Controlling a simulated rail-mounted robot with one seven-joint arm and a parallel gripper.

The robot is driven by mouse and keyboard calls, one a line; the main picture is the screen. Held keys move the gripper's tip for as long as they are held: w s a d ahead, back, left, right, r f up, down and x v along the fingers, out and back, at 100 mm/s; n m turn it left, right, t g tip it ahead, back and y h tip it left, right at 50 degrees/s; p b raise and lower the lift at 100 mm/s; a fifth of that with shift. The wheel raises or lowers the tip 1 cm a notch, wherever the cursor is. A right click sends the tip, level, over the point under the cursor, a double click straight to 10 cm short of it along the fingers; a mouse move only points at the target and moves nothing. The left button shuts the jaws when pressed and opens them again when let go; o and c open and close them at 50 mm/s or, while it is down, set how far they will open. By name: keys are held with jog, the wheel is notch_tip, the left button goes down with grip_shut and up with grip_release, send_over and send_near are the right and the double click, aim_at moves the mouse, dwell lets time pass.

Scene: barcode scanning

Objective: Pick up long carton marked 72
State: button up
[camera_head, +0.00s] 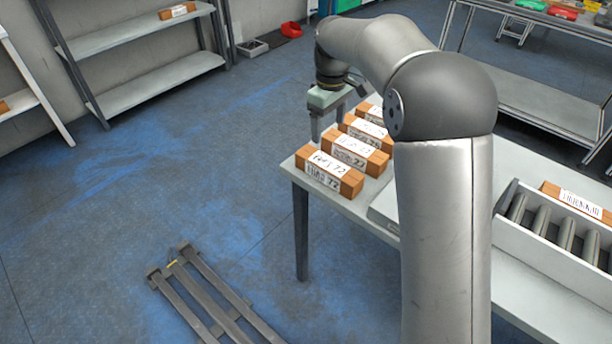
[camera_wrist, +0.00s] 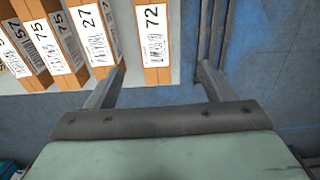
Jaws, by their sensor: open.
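The long carton marked 72 (camera_head: 330,175) is orange-brown with white labels and lies at the near left end of the row on the table. In the wrist view the carton marked 72 (camera_wrist: 153,45) lies ahead of the fingertips, between their lines. My gripper (camera_head: 328,132) hangs in the air, beyond the carton in the head view. In the wrist view my gripper (camera_wrist: 161,70) has its fingers wide apart with nothing between them. The carton marked 27 (camera_wrist: 100,40) lies just left of the 72 carton, with a small gap.
The white table (camera_head: 355,207) has a corner near the 72 carton. A pallet-like frame (camera_head: 205,295) lies on the open blue floor.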

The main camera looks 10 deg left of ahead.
aim_at(329, 164)
jog(key=f, duration=1.1)
jog(key=shift+w+d, duration=0.1)
jog(key=shift+d, duration=0.1)
jog(key=shift+w+d+f+p, duration=0.1)
jog(key=shift+f+p, duration=0.15)
jog(key=shift+f, duration=0.65)
jog(key=shift+w+f+p, duration=0.15)
jog(key=shift+f+p, duration=0.05)
jog(key=shift+f, duration=0.75)
jog(key=shift+w+d+f+p, duration=0.1)
jog(key=shift+f+p, duration=0.15)
jog(key=shift+f, duration=0.65)
jog(key=c, duration=1.4)
